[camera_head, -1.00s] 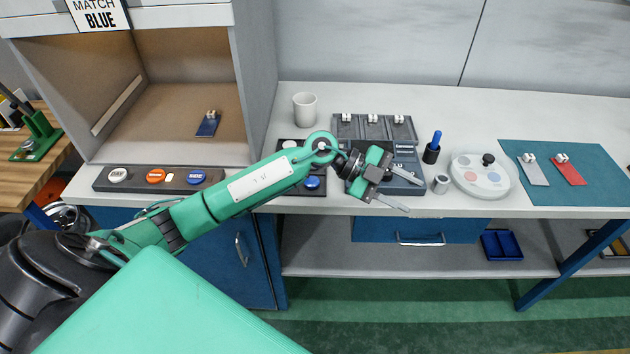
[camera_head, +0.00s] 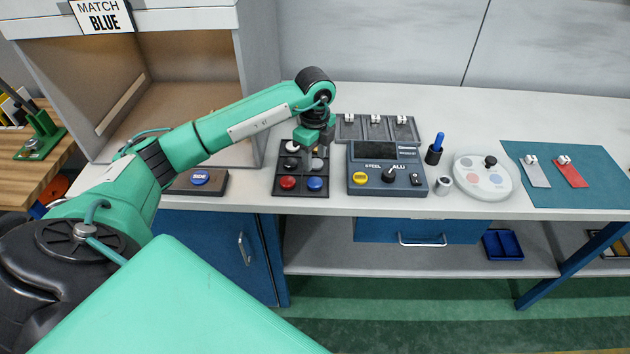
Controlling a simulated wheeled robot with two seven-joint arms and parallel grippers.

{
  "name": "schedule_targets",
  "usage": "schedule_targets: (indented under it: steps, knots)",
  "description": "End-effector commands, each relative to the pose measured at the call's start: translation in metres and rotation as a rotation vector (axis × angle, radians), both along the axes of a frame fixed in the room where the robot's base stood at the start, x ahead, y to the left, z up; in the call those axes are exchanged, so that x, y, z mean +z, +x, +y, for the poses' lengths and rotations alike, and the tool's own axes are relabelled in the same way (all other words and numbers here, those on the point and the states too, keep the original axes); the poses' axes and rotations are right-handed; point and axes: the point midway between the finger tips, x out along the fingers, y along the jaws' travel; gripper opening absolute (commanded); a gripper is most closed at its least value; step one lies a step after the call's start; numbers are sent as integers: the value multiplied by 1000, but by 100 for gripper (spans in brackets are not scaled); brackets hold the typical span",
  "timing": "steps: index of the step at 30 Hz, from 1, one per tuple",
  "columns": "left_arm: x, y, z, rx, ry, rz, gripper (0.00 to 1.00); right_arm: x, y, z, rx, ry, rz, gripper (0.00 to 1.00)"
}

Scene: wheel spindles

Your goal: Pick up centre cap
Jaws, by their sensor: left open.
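A black tray (camera_head: 301,194) on the bench holds several round caps. A red cap (camera_head: 287,183) and a blue cap (camera_head: 314,184) are in its front row. A dark grey cap (camera_head: 290,164) and a white cap (camera_head: 291,146) are behind them on the left side. My left gripper (camera_head: 311,160) points down over the right rear part of the tray and is open. It partly hides what is under it, and I cannot tell whether its fingers touch a cap. My right gripper is not in view.
A control box (camera_head: 362,188) with a yellow button and a black knob stands right of the tray. A three-part tray (camera_head: 350,130) is behind it. A small metal cup (camera_head: 444,185), a blue-handled tool (camera_head: 435,148) and a round white dish (camera_head: 482,190) are further right.

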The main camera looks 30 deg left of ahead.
Motion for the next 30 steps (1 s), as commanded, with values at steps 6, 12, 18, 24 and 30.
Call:
schedule_targets:
  steps: [6,12,18,24,30]
  knots:
    - [-30,0,0,0,-1,1,45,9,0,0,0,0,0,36]
    - [-42,0,0,-2,-2,2,45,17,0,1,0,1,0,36]
    - [-69,1,1,-1,-2,3,45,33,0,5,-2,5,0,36]
    - [-87,1,1,-2,-3,0,45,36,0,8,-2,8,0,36]
    - [-88,2,1,-2,-2,-1,45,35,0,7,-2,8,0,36]
